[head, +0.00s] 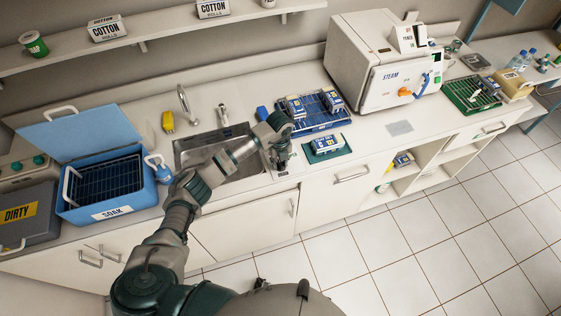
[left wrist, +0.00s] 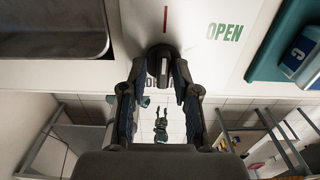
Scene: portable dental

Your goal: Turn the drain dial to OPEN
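A further label below the dial is mostly hidden. My left gripper (head: 280,160) reaches down at the counter's front, right of the sink. In the left wrist view its fingers (left wrist: 160,72) stand apart on either side of the dial; whether both press on it is unclear. A small two-pronged shape far below may be my right gripper (left wrist: 161,125).
The sink (head: 215,150) lies left of the gripper. A blue rack tray (head: 312,126) and a green mat (head: 311,156) with a small box sit close on its right. A blue SOAK tub (head: 110,190) stands farther left, a white STEAM sterilizer (head: 353,65) at the back right.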

